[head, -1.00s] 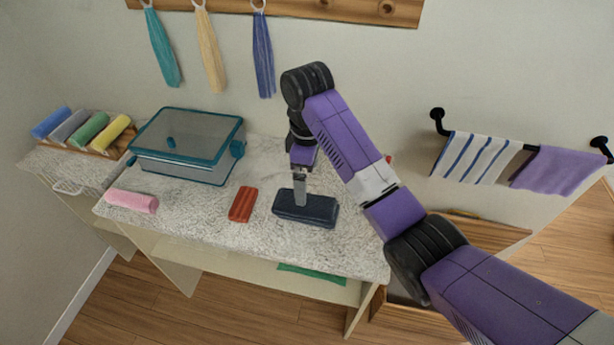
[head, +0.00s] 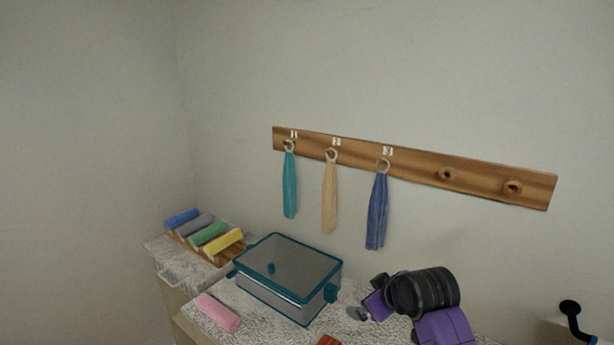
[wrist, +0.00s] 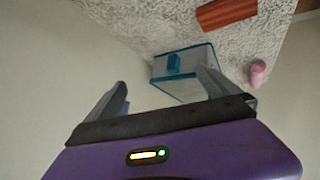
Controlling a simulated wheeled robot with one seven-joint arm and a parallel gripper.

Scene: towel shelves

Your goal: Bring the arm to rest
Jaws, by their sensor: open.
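My gripper (wrist: 163,88) is open in the wrist view, with its two grey fingers spread apart and nothing between them. In the head view only a grey finger (head: 357,313) and part of my purple and black arm show, above the counter and right of the teal-edged box. The dark folded towel that was under the gripper is out of view in both pictures now.
A teal-edged lidded box (head: 290,278) stands on the speckled counter (head: 255,320). Beside it are a pink roll (head: 218,312), a red folded towel (head: 328,340) and a rack of rolled towels (head: 235,255). Three towels hang from a wooden peg board (head: 415,170).

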